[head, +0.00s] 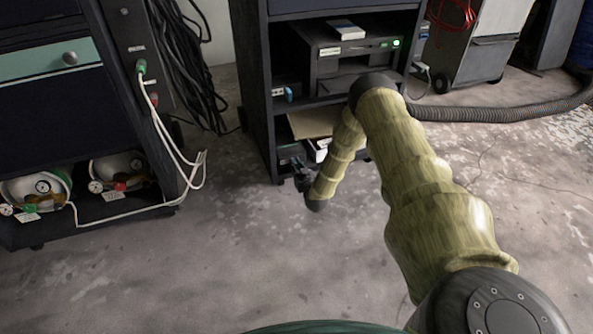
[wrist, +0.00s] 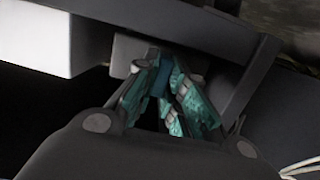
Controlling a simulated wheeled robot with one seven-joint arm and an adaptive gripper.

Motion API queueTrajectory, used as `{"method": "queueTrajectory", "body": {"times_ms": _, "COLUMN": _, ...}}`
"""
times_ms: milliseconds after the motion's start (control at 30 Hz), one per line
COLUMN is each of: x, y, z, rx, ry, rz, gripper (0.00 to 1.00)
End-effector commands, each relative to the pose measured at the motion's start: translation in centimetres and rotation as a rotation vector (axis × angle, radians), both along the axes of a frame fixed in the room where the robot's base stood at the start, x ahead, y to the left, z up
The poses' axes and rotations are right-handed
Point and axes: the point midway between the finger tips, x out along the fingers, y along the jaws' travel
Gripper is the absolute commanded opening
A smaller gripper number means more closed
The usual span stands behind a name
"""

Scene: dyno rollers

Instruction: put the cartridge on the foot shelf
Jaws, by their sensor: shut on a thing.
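My gripper (head: 302,178) is low in front of the dark cabinet's bottom opening in the head view, beside the left end of the foot shelf (head: 287,168). In the wrist view, the teal finger pads of my gripper (wrist: 163,98) are closed on a narrow dark blue thing (wrist: 163,77), which I take to be the cartridge. Only a sliver of it shows between the pads. In the head view the cartridge cannot be made out. A dark beam crosses just beyond the fingers in the wrist view; whether they touch it I cannot tell.
A white box (head: 318,149) and a brown board (head: 313,122) occupy the low compartment. A printer-like machine (head: 357,62) stands on the shelf above. In the wrist view a pale block (wrist: 128,55) is behind the fingers. The floor (head: 250,265) in front is clear.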

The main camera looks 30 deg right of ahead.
Motion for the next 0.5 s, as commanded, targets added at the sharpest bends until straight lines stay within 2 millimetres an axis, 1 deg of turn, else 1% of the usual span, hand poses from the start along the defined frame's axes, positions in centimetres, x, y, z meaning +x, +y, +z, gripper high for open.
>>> {"method": "queueTrajectory", "body": {"times_ms": 33, "x": -0.22, "y": -0.05, "z": -0.64, "rx": 0.002, "ry": 0.003, "rz": -0.001, "gripper": 0.00}}
{"method": "queueTrajectory", "body": {"times_ms": 300, "x": -0.21, "y": 0.01, "z": -0.43, "rx": 0.000, "ry": 0.002, "rz": 0.000, "gripper": 0.00}}
{"method": "queueTrajectory", "body": {"times_ms": 433, "x": -0.23, "y": 0.01, "z": -0.69, "rx": -0.001, "ry": 0.002, "rz": 0.000, "gripper": 0.00}}
{"method": "queueTrajectory", "body": {"times_ms": 467, "x": -0.28, "y": 0.01, "z": -0.70, "rx": 0.000, "ry": 0.004, "rz": 0.000, "gripper": 0.18}}
{"method": "queueTrajectory", "body": {"times_ms": 500, "x": -0.29, "y": 0.01, "z": -0.69, "rx": 0.000, "ry": 0.004, "rz": 0.000, "gripper": 0.25}}
